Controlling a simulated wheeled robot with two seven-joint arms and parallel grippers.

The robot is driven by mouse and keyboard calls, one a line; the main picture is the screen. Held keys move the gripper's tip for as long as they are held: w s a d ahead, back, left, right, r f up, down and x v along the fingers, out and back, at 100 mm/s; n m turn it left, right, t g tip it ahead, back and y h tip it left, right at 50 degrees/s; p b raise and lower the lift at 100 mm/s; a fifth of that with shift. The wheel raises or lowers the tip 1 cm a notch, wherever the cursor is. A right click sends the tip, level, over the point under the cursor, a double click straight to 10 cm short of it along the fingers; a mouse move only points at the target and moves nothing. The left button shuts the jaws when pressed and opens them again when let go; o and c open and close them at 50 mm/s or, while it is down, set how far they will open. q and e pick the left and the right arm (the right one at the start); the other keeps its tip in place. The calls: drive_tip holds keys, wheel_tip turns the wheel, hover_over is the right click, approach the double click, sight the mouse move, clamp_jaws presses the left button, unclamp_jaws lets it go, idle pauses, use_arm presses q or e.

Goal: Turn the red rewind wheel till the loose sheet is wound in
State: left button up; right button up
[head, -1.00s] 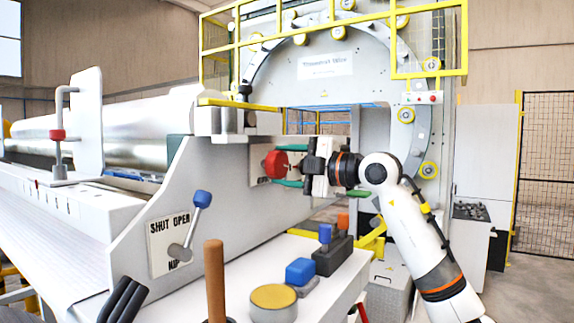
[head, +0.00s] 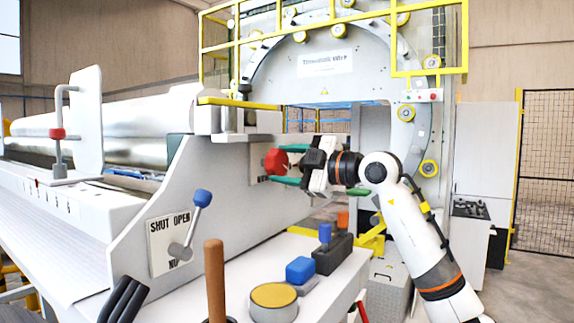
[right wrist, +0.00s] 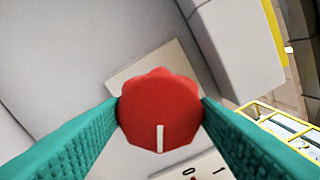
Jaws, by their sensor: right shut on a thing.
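The red rewind wheel (head: 275,161) sits on the side plate of the machine, facing right. In the right wrist view the wheel (right wrist: 160,112) fills the middle, with a scalloped rim and a white line pointing down. My right gripper (head: 287,165) is shut on the wheel, its green fingers on opposite sides of the rim; they also show in the right wrist view (right wrist: 160,118). A large silvery roll (head: 105,135) lies behind the side plate. I cannot make out a loose end of sheet on it. My left gripper is not in view.
A lever with a blue knob (head: 203,198) stands by a SHUT/OPEN plate. The white bench (head: 330,290) holds a brown handle (head: 214,275), a yellow-topped round part (head: 273,296) and a blue block (head: 300,270). A yellow railing (head: 330,22) runs above the large ring.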

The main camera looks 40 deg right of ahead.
drive_tip(key=o, duration=1)
drive_tip(key=shift+s+d+f, duration=0.1)
drive_tip(key=shift+s+d, duration=0.05)
drive_tip(key=shift+s, duration=0.1)
drive_tip(key=b+v, duration=0.5)
drive_tip(key=v, duration=0.6)
drive_tip(key=shift+s, duration=0.25)
